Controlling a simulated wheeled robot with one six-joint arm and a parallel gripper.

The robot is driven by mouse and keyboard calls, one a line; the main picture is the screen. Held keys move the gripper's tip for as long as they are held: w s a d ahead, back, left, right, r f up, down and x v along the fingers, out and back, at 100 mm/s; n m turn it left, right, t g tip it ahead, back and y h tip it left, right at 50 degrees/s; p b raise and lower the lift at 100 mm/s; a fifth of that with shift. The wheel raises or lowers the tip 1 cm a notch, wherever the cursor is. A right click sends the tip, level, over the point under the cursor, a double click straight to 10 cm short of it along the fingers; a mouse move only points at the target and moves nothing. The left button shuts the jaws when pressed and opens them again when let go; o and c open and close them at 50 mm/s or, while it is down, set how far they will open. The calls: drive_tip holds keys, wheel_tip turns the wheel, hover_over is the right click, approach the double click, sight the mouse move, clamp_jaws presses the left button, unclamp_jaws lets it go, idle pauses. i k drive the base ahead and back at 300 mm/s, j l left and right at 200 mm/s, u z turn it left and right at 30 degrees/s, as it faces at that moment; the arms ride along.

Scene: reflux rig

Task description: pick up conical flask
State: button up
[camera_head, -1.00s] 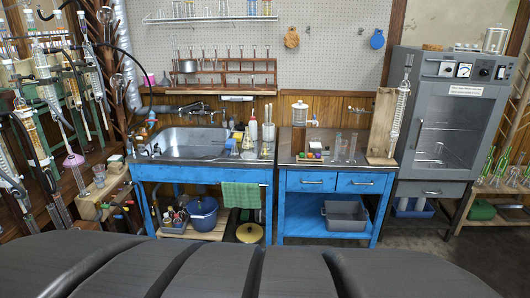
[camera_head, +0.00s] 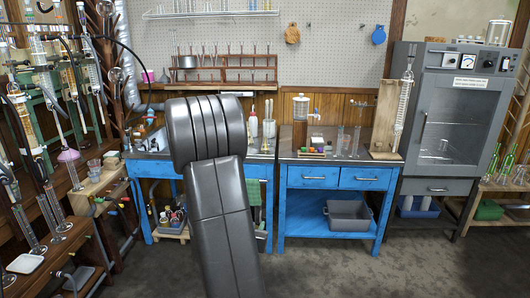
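I cannot clearly make out a conical flask in the head view now. My dark grey arm stands upright in the middle and hides most of the sink and the worktop around it. Small glassware (camera_head: 265,146) shows on the strip of blue sink bench (camera_head: 158,168) just right of my arm, too small to identify. My gripper is not in view; only arm links show.
A grey oven (camera_head: 452,110) is further right. Crowded glassware racks fill the left. The floor in front is clear.

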sight(265, 147)
drive_tip(key=i+l+u, duration=0.15)
drive_tip(key=i+l, duration=0.2)
drive_tip(key=i, duration=0.35)
drive_tip(key=i+l+u, duration=0.15)
drive_tip(key=i+l, duration=0.3)
drive_tip(key=i, duration=0.25)
drive_tip(key=i+l+u, duration=0.15)
drive_tip(key=i+l, duration=0.35)
drive_tip(key=i, duration=0.2)
